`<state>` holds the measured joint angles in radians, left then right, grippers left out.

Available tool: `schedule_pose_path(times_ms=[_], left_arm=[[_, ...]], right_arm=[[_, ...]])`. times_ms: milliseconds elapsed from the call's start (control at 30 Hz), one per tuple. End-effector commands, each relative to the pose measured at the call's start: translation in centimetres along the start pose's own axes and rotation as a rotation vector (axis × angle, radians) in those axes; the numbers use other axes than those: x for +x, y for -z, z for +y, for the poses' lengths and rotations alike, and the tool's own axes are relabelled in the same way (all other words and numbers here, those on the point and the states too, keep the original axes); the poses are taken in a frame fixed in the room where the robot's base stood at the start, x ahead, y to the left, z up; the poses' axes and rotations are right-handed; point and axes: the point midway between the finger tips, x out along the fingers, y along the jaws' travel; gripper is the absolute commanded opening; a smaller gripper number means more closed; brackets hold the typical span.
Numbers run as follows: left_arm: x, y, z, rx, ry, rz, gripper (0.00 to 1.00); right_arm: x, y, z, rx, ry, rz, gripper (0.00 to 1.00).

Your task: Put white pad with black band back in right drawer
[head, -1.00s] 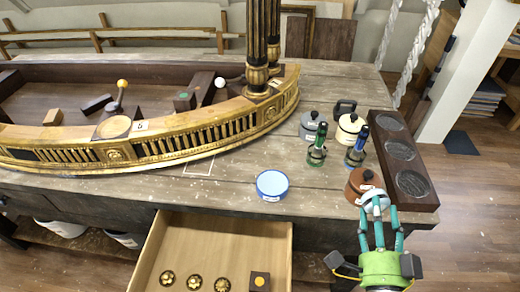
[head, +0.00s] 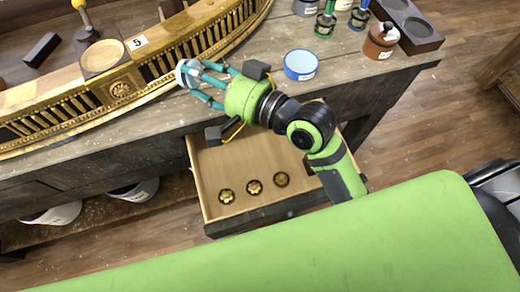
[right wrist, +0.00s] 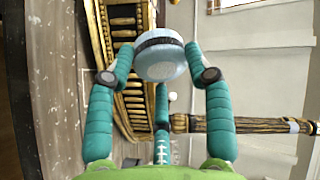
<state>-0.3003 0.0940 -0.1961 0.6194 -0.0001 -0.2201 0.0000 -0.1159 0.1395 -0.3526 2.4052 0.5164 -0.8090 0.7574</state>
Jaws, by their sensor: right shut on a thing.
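My right gripper (head: 192,78) is shut on the white pad with black band (head: 184,73), held between its teal fingers above the tabletop, near the gilt railing. In the right wrist view, the pad (right wrist: 160,55) is a round, pale piece with a dark band around it, gripped at the fingertips. The open drawer (head: 215,207) is below and right of the pad in the head view, under my right forearm. It holds three gold knobs (head: 254,187) in a row; my arm hides its right part. My left gripper is not in view.
A blue-rimmed white dish (head: 301,65) stands on the table behind the drawer. A brown pot (head: 381,42), green (head: 326,20) and blue (head: 360,15) bottles and a dark tray (head: 415,33) are at the back right. The gilt railing (head: 165,66) runs along the left.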

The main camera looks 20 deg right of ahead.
Motion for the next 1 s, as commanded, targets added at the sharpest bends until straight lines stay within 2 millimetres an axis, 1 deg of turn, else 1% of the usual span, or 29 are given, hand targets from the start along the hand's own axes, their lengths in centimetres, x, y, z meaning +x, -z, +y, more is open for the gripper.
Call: schedule_pose_path(times_ms=[33,133,200,300,433,600,900,1000], left_arm=[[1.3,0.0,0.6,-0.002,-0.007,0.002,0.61],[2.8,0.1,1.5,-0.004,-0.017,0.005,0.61],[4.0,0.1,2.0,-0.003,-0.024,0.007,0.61],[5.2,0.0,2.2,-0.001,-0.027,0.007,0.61],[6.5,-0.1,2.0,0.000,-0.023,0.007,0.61],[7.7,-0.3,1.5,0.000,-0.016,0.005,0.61],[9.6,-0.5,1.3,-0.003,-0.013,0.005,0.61],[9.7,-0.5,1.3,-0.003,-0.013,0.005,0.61]], right_arm=[[0.7,-1.5,0.3,-0.031,0.003,-0.070,0.26],[1.2,-4.5,1.0,-0.078,-0.020,-0.213,0.26],[1.0,-6.3,2.6,-0.122,-0.053,-0.303,0.26],[0.2,-7.7,5.0,-0.174,-0.113,-0.384,0.26],[-1.1,-8.0,8.2,-0.227,-0.194,-0.441,0.26],[-2.9,-7.5,11.8,-0.280,-0.299,-0.482,0.26],[-6.0,-5.7,16.8,-0.379,-0.484,-0.562,0.26],[-6.7,-5.4,17.7,-0.429,-0.527,-0.613,0.26]])
